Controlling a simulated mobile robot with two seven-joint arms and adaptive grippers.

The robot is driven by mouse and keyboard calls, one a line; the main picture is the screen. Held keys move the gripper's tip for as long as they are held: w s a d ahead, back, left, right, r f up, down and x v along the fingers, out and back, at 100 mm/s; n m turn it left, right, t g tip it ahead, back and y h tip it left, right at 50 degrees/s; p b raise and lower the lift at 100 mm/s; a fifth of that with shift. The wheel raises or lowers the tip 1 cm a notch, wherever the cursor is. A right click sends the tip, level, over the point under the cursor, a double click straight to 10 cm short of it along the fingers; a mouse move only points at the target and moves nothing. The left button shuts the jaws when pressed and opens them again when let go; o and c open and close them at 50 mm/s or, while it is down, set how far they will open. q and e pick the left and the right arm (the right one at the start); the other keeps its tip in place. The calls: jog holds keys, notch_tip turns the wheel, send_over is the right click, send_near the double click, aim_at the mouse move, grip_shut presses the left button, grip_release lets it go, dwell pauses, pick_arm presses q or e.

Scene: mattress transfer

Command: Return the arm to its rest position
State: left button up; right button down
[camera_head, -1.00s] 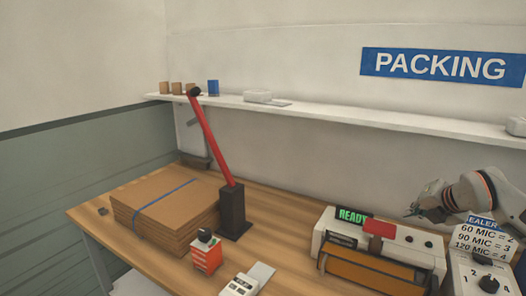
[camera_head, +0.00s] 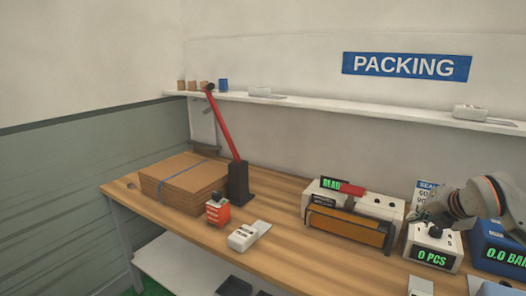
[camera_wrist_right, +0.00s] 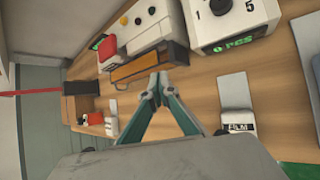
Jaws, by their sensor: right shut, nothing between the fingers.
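My right arm (camera_head: 475,200) comes in from the right in the head view, and its gripper (camera_head: 422,213) is dark and small against the equipment there. In the right wrist view the two teal fingers of the right gripper (camera_wrist_right: 158,78) meet at their tips with nothing between them. The gripper is in the air above the bench, close to the sealer and the counter box in the picture. My left arm and left gripper are not in view.
The wooden bench (camera_head: 285,262) holds a cardboard stack (camera_head: 185,180), a red lever on a dark base (camera_head: 238,184), a sealer (camera_head: 350,215), a "0 PCS" box (camera_head: 432,247) and a blue gauge box (camera_head: 500,250). A shelf (camera_head: 330,103) runs behind.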

jog(key=s+a+f+n+g+y, duration=0.1)
jog(key=s+a+f+y, duration=0.15)
jog(key=a, duration=0.35)
jog(key=s+a+f+n+y, duration=0.1)
jog(key=a+f+y, duration=0.1)
jog(key=a+f, duration=0.35)
jog(key=s+a+f+g+y, duration=0.1)
jog(key=s+a+f+y, duration=0.15)
jog(key=a, duration=0.55)
jog(key=s+a+r+m+t+y, duration=0.1)
jog(key=s+a+m+t+y, duration=0.3)
jog(key=s+a+m+y, duration=0.5)
jog(key=s+d+f+m+t+h, duration=0.2)
jog(key=f+m+h, duration=0.4)
jog(key=f, duration=0.1)
jog(key=s+d+f+m+t+h, duration=0.2)
jog(key=s+f+m+h, duration=0.1)
jog(key=f+m+h, duration=0.3)
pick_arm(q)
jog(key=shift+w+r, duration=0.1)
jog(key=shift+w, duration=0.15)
pick_arm(e)
jog(key=s+d+f+m+g+h, duration=0.2)
jog(key=s+f+m+g, duration=0.2)
jog(key=s+f, duration=0.8)
notch_tip(320, 180, down, 2)
jog(key=shift+s+f+m, duration=0.1)
jog(key=shift+s+m, duration=0.2)
